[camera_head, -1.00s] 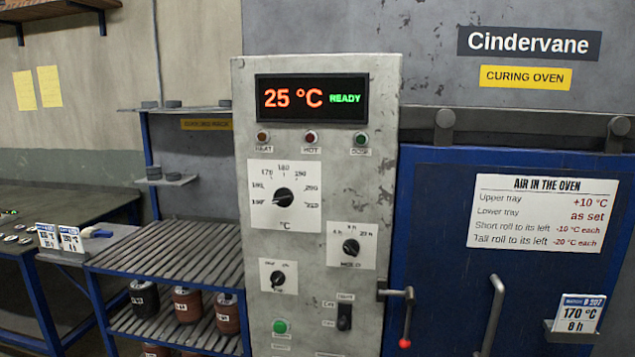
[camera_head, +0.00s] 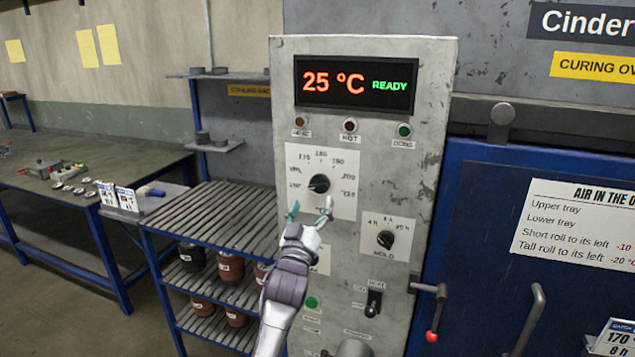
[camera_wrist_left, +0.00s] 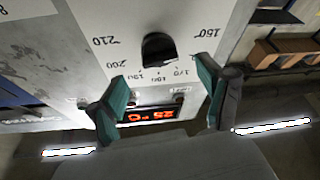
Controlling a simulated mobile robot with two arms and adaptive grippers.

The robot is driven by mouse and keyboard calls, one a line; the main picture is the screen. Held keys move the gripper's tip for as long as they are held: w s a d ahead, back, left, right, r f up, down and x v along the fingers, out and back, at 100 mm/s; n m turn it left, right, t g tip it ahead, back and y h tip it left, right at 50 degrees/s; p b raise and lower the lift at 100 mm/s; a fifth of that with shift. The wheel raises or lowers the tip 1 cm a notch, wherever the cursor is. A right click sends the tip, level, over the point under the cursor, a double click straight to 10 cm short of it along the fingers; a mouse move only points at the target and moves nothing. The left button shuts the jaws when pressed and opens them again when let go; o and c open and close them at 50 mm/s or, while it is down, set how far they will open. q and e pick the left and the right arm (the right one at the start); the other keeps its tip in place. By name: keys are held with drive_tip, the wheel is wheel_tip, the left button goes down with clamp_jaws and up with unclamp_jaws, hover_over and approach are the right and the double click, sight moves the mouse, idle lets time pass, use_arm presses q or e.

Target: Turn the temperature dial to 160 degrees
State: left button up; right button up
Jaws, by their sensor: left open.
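The temperature dial (camera_head: 319,183) is a black round knob on a white scale plate (camera_head: 346,207) on the grey control panel. Its white mark seems to point to the lower left, near the low end of the scale; the exact number is too small to read. The display (camera_head: 356,83) reads 25 °C READY. My left gripper (camera_head: 310,208) is open and empty just below the dial, not around it. In the left wrist view the dial (camera_wrist_left: 159,47) appears upside down, beyond and between the open teal fingertips (camera_wrist_left: 165,85). My right gripper is not in view.
A hold dial (camera_head: 385,239) sits lower right of the temperature dial. A red-tipped lever (camera_head: 432,336) and oven door handle (camera_head: 527,318) stick out at right. A workbench (camera_head: 90,175) is farther left.

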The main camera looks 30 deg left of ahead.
sight(316, 190)
use_arm(q)
drive_tip(key=p+x, duration=0.1)
drive_tip(key=x, duration=0.3)
drive_tip(key=shift+w+r, duration=0.15)
drive_tip(key=shift+r, duration=0.05)
drive_tip(key=shift+w+a, duration=0.2)
drive_tip(key=shift+w, duration=0.3)
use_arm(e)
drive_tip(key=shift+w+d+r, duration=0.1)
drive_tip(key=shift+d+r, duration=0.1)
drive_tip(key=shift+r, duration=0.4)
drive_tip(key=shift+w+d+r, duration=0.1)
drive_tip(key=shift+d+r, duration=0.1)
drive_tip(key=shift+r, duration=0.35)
use_arm(q)
drive_tip(key=c, duration=1.2)
drive_tip(key=shift+o, duration=0.2)
